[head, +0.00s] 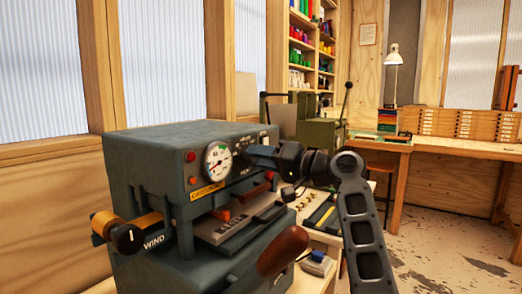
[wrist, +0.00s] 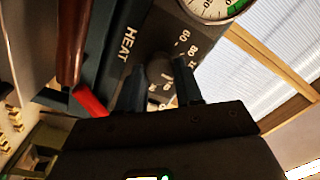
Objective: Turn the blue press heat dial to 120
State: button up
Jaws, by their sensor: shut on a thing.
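The blue press (head: 150,165) stands at the left of the head view, with a round white gauge (head: 217,161) on its front. My gripper (head: 254,153) reaches in from the right to the press face, just right of the gauge. In the wrist view the dark round heat dial (wrist: 160,68) sits between my two fingertips, and my gripper is shut on it. The word HEAT and the marks 60 and 80 show beside it, with a further number partly cut off by a finger. The dial's pointer and exact setting cannot be made out. My gripper hides the dial in the head view.
A brown wooden handle (head: 283,251) juts from the press front below my arm. A black WIND knob (head: 126,239) on an orange collar is at lower left. A green machine (head: 318,135) stands behind, and a wooden bench with a lamp (head: 393,60) is at right.

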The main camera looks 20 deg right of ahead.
jog(key=shift+m+p, duration=0.6)
jog(key=shift+m, duration=0.5)
jog(key=o, duration=1)
jog(key=shift+o, duration=0.2)
jog(key=b+v, duration=0.1)
jog(key=v, duration=0.6)
jog(key=shift+s+d, duration=0.25)
jog(key=shift+s, duration=0.05)
jog(key=shift+f, duration=0.1)
